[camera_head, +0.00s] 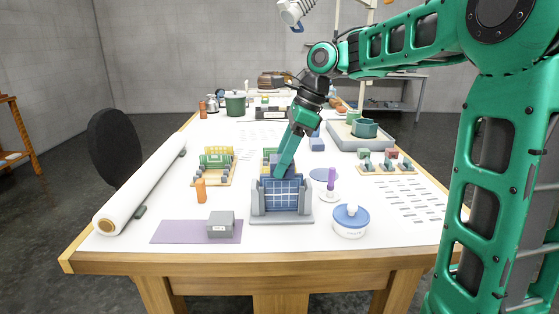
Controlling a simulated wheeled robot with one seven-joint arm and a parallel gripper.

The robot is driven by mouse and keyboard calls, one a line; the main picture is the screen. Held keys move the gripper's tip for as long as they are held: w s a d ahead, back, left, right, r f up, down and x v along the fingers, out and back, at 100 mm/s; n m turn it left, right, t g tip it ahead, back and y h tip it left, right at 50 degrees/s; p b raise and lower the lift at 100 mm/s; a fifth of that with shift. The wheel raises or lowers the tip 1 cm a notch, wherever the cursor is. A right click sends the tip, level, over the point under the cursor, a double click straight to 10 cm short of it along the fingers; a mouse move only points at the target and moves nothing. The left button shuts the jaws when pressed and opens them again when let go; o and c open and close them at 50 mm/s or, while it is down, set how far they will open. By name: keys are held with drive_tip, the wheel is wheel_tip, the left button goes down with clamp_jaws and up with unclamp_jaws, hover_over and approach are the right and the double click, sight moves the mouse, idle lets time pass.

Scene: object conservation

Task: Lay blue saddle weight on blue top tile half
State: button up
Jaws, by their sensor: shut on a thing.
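The blue tile (283,192), with pale grid lines, stands in a grey holder (282,219) near the front middle of the table. My gripper (282,172) points down at the tile's top edge from behind. It is shut on a small dark blue-grey piece (291,168), which looks like the blue saddle weight. The fingers and the arm's end hide much of this piece. I cannot tell whether it touches the tile.
A grey block (221,226) lies on a purple mat (168,232) at front left. A round white tub with a blue lid (350,220) and a purple-handled piece (331,180) stand right of the holder. A white roll (144,190) lies along the left edge.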

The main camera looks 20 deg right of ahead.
drive_tip(key=shift+f, duration=1.45)
idle(1.4)
drive_tip(key=o, duration=1.4)
drive_tip(key=v, duration=1)
drive_tip(key=shift+d+r, duration=0.15)
drive_tip(key=shift+r, duration=0.1)
